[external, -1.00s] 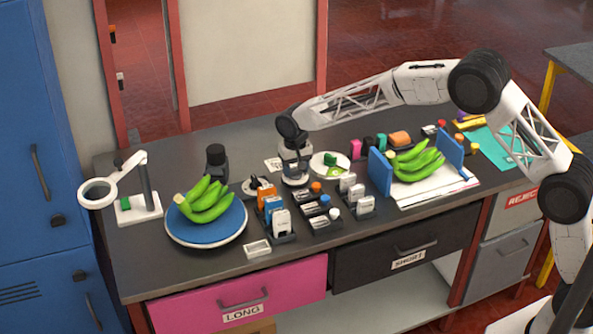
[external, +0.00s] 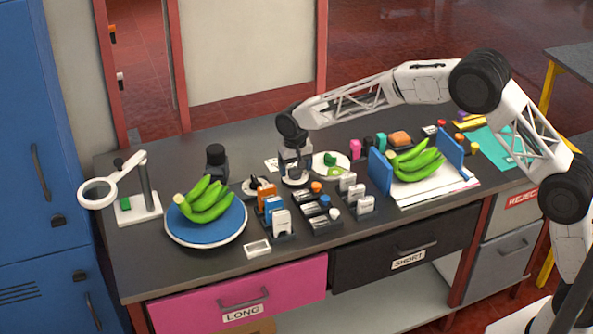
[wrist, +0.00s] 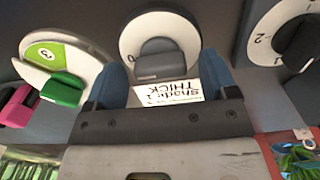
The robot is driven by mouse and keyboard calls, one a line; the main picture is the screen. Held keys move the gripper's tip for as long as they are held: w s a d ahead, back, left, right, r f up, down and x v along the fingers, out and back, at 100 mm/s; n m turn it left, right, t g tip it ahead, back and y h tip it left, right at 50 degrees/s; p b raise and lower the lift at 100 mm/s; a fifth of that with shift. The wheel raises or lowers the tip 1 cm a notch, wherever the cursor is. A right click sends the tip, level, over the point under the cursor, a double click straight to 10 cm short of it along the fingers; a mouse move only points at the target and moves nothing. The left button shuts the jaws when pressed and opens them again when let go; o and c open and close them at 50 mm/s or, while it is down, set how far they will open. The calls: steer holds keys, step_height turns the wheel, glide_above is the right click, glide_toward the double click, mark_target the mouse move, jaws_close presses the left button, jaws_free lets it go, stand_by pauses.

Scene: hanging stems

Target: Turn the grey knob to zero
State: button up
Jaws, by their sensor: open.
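The grey knob (wrist: 160,64) sits on a white round dial (wrist: 160,22) at the middle top of the wrist view. A mark like a 0 shows on the dial face; I cannot read where the knob points. My gripper (wrist: 162,80) is open, with one blue-grey finger on each side of the knob. I cannot tell whether either finger touches it. In the external view my gripper (external: 294,165) points down low over the bench, and it largely hides the grey knob there. The white rim of the dial (external: 294,182) shows beneath it.
A dial with a green knob (wrist: 62,88) stands close on one side, and a dial with a black knob (wrist: 300,45) on the other. Small blocks in racks (external: 275,212) and bananas on a blue plate (external: 205,202) stand nearby.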

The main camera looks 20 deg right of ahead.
mark_target(295, 168)
steer(key=shift+r, duration=3.7)
